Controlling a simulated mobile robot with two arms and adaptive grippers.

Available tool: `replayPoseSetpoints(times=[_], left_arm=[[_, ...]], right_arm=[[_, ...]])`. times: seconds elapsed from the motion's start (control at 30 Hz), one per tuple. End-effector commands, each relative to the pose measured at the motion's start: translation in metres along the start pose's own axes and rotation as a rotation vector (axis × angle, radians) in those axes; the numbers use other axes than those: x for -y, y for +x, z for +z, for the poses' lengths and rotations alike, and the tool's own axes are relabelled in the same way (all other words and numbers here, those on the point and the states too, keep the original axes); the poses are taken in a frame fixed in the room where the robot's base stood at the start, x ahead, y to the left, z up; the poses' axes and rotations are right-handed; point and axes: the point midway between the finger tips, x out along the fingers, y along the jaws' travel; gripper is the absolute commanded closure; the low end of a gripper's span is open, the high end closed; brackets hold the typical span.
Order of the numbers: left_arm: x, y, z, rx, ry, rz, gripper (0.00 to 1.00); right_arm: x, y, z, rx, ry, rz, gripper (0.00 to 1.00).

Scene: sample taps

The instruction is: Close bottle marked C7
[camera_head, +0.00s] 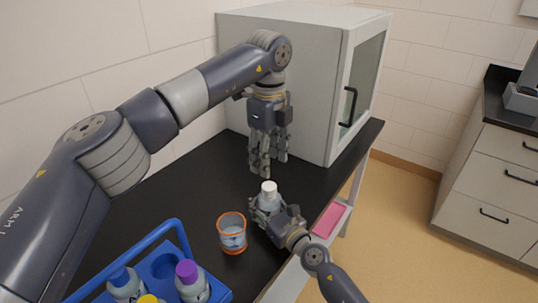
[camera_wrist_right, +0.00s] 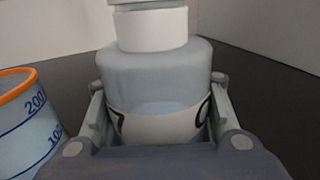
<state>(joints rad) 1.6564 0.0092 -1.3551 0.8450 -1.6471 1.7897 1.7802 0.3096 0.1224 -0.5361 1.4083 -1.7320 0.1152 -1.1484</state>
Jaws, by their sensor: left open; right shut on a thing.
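A translucent bottle with a white top (camera_head: 268,188) stands upright near the front edge of the black bench. My right gripper (camera_head: 264,212) is shut around its body from the front right. In the right wrist view the bottle (camera_wrist_right: 155,78) sits between both fingers. Dark marks show on its pale label, but I cannot read them in full. A white collar (camera_wrist_right: 150,29) rises above its shoulder, with the edge of another white piece at the picture's top. I cannot tell whether the bottle is closed. My left gripper (camera_head: 268,163) is open, pointing down just behind and above the bottle.
An orange-rimmed beaker (camera_head: 232,234) stands just left of the bottle and also shows in the right wrist view (camera_wrist_right: 24,125). A blue carrier (camera_head: 215,291) with several capped bottles is at the front left. A large white cabinet (camera_head: 280,75) stands behind.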

Motion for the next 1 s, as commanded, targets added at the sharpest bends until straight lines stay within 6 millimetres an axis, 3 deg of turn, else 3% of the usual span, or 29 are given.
replayPoseSetpoints(times=[0.5,0.93,1.0], left_arm=[[-0.001,0.069,0.0,-0.001,-0.001,0.002,0.51],[0.0,0.078,0.001,0.0,0.0,0.001,0.51],[0.0,0.078,0.001,0.0,0.0,0.001,0.67]], right_arm=[[0.0,0.0,0.001,0.001,0.0,0.0,1.0],[0.0,0.0,0.001,0.001,0.0,0.0,1.0],[0.0,0.0,0.001,0.001,0.0,0.0,1.0]])
